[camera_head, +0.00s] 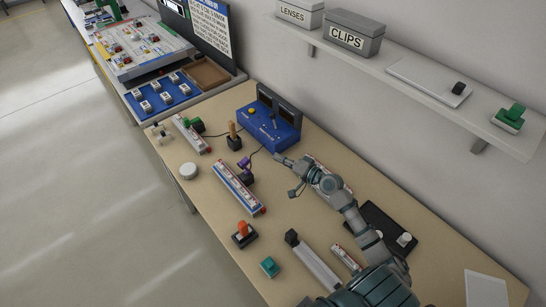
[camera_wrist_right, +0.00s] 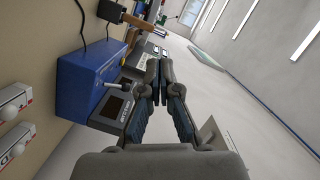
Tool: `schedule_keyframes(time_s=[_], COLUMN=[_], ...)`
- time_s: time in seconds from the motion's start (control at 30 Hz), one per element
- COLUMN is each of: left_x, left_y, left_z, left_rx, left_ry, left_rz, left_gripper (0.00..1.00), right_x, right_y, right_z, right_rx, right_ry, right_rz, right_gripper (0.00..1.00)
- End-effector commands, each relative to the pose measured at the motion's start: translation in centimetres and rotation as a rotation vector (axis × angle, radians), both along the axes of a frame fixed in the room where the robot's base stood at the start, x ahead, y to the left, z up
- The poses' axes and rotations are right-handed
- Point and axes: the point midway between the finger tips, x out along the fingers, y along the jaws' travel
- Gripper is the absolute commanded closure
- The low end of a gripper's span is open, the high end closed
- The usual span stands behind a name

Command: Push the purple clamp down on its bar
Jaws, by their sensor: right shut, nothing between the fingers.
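The purple clamp (camera_head: 244,162) is a small piece in the middle of the bench in the head view, above a dark block. A long white, blue and red bar (camera_head: 238,189) lies just below it; I cannot tell how the clamp meets its bar. My right gripper (camera_head: 281,158) is to the right of the clamp and apart from it, close to the front of the blue control box. In the right wrist view its fingers (camera_wrist_right: 159,70) are together and empty, with the blue box (camera_wrist_right: 85,88) to their left. The clamp is not visible there. My left gripper is not in view.
The blue box (camera_head: 269,127) with a lever and yellow button stands by the wall. A brown-handled piece (camera_head: 233,136), green clamp (camera_head: 195,125), orange clamp (camera_head: 242,231) and white disc (camera_head: 188,170) stand around. Bare bench (camera_head: 205,190) lies left of the bar. A shelf (camera_head: 400,85) overhangs the right.

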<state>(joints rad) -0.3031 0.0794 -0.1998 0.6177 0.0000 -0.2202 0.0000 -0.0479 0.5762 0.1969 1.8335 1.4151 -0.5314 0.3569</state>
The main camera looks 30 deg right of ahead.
Motion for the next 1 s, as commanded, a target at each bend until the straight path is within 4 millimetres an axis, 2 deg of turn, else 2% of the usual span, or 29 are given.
schedule_keyframes(time_s=[0.4, 0.63, 1.0], left_x=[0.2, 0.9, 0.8], left_y=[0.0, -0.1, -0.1], left_z=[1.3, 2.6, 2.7], left_rx=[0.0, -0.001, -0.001], left_ry=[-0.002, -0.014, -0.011], left_rz=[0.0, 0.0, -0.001], left_gripper=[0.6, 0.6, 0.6], right_x=[8.1, 7.6, 7.5], right_y=[3.0, 5.9, 6.6], right_z=[-0.7, -2.1, -2.7], right_rx=[-0.001, -0.004, -0.006], right_ry=[-0.002, 0.0, 0.0], right_rz=[0.0, 0.001, 0.0], right_gripper=[1.0, 1.0, 1.0])
